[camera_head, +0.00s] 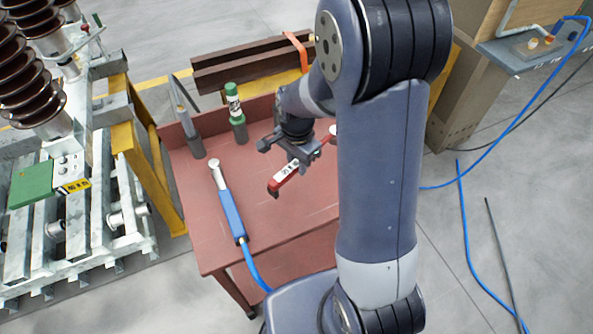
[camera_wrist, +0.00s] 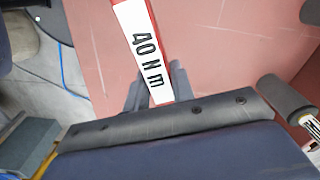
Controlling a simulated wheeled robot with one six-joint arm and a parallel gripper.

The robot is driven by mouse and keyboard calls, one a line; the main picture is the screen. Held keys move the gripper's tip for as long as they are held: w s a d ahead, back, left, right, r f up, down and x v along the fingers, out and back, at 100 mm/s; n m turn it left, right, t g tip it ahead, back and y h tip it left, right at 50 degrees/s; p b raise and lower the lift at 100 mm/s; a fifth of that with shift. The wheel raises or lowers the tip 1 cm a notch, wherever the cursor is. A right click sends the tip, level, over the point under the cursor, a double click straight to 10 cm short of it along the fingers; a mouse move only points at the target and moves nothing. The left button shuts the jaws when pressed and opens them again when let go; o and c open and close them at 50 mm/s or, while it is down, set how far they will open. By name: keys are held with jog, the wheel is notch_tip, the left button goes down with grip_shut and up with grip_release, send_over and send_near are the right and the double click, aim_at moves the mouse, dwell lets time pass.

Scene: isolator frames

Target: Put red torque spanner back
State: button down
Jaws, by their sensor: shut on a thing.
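The red torque spanner (camera_head: 287,174) has a white label and is held above the red table (camera_head: 213,253). My gripper (camera_head: 299,161) is shut on the spanner. In the wrist view, my gripper's fingers (camera_wrist: 155,92) sit on either side of it. Part of the spanner toward the right is hidden behind my arm in the head view. I cannot tell the exact gap between the spanner and the table top.
A blue-handled tool (camera_head: 231,212) with a blue hose lies on the table's left. A green and white bottle (camera_head: 236,112) and a grey holder (camera_head: 189,128) stand at the back left. Insulator equipment (camera_head: 62,190) stands left of the table. The table's front middle is clear.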

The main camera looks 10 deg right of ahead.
jog(key=shift+f, duration=2.1)
jog(key=shift+f, duration=0.1)
jog(key=shift+f, duration=0.15)
jog(key=c, duration=1.2)
grip_release()
notch_tip(320, 180, up, 12)
jog(key=shift+r, duration=0.25)
